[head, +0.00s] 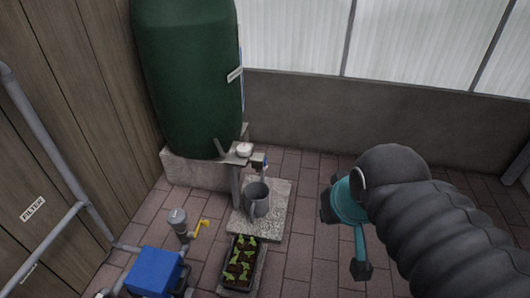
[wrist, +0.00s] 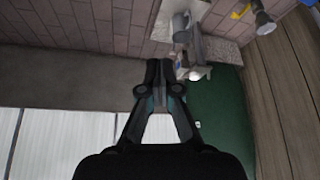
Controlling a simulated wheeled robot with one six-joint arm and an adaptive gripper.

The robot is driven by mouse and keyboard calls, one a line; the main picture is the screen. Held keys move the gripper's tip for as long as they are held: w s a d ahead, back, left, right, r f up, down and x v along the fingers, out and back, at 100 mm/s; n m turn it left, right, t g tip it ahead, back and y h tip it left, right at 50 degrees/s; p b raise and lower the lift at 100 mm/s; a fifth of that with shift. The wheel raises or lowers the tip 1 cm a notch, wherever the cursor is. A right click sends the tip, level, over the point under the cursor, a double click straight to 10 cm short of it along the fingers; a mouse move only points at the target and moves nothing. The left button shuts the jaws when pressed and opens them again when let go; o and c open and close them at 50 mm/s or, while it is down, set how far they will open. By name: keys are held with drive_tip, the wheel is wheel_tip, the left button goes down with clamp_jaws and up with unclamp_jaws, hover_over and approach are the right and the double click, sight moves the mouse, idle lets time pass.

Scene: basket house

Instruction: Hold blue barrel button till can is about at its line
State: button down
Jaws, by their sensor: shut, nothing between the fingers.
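The dark green barrel (head: 190,75) stands on a concrete block at the back left; it also shows in the wrist view (wrist: 222,125). A small blue part, possibly the button (head: 265,162), sits on the fitting at the barrel's lower right. A grey can (head: 258,199) stands upright on a stone slab (head: 278,205) below that fitting. The can's water level and line cannot be made out. My gripper (wrist: 160,68) is shut and empty in the wrist view. In the head view it is at the right, apart from the fitting and can.
A white round piece (head: 244,149) sits on a ledge by the barrel. Brick paving (head: 310,250) is clear right of the slab.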

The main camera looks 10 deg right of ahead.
idle(0.3)
drive_tip(key=w+d+n+t+h+p, duration=0.1)
drive_tip(key=w+d+n+t+p, duration=0.3)
drive_tip(key=w, duration=1.1)
drive_tip(key=w+d+m+h+p, duration=0.15)
drive_tip(key=w+d, duration=0.45)
drive_tip(key=w, duration=0.9)
drive_tip(key=w+f+n+y+p, duration=0.2)
drive_tip(key=w+f+n, duration=0.1)
drive_tip(key=w+f, duration=0.4)
drive_tip(key=a+f+n+y+p, duration=0.1)
drive_tip(key=a+f+y+p, duration=0.1)
drive_tip(key=f, duration=0.7)
drive_tip(key=w+a+f+n+g+y+p, duration=0.1)
drive_tip(key=a+f+n+y+p, duration=0.1)
drive_tip(key=f+y, duration=0.3)
wheel_tip(320, 180, down, 4)
drive_tip(key=shift+a, duration=0.3)
drive_tip(key=shift+y, duration=0.25)
